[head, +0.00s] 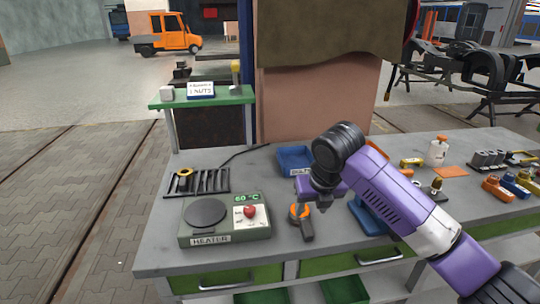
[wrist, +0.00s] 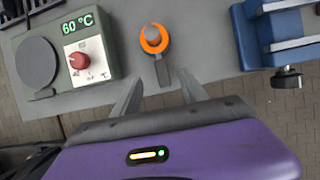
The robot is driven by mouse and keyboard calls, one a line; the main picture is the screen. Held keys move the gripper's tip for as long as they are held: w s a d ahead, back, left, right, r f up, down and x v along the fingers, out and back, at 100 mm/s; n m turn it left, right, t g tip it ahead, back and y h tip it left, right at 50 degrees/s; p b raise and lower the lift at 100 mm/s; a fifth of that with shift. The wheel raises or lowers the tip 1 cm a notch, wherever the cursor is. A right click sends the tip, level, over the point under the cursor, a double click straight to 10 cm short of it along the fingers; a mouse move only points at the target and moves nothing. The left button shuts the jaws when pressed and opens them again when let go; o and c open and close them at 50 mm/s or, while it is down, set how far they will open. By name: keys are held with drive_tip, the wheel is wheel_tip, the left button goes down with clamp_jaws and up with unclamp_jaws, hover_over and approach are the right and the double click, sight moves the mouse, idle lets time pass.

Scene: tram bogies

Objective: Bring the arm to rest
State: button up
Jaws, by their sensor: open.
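My gripper (wrist: 160,88) is open, its two grey fingers spread apart in the wrist view. Nothing is between its fingertips that I can make out as held. In the head view my purple arm reaches in from the lower right, bent at the dark joint, with the gripper over the middle of the workbench (head: 160,240). A tool with an orange ring and dark grey handle (wrist: 153,40) lies just beyond the fingertips; it also shows in the head view (head: 306,229). Whether the fingers touch its handle, I cannot tell.
A green heater (head: 235,229) reading 60 °C stands left of the tool, with a black rack (head: 208,181) behind it. A blue tray (head: 293,160) is behind my gripper. A blue vise (wrist: 278,35) stands to the right. Bottles and small parts crowd the bench's right end.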

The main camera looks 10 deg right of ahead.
drive_tip(key=shift+w+a+m, duration=0.1)
drive_tip(key=shift+w+m, duration=0.05)
drive_tip(key=shift+m, duration=0.25)
drive_tip(key=w+a+r+m+t+y, duration=0.2)
drive_tip(key=w+a+r+m+t, duration=0.1)
drive_tip(key=w+r+m, duration=0.15)
drive_tip(key=s+a+r+m+t+y, duration=0.25)
drive_tip(key=a+m+t, duration=0.2)
drive_tip(key=m, duration=0.25)
drive_tip(key=s+a+r+m+t+y, duration=0.2)
drive_tip(key=a+r+m+t+y, duration=0.15)
drive_tip(key=a+m, duration=0.35)
drive_tip(key=s+d+f+m+h, duration=0.2)
drive_tip(key=s+d+f+m, duration=0.3)
drive_tip(key=s, duration=1.2)
drive_tip(key=s+d+f+m+h, duration=0.3)
drive_tip(key=s+f+m, duration=0.3)
drive_tip(key=s, duration=1.1)
drive_tip(key=s+d+f+m+h, duration=0.3)
drive_tip(key=s+d+f+m, duration=0.2)
drive_tip(key=s, duration=1.2)
drive_tip(key=shift+d+f+g, duration=0.15)
drive_tip(key=shift+d+g, duration=0.25)
drive_tip(key=shift+d, duration=0.45)
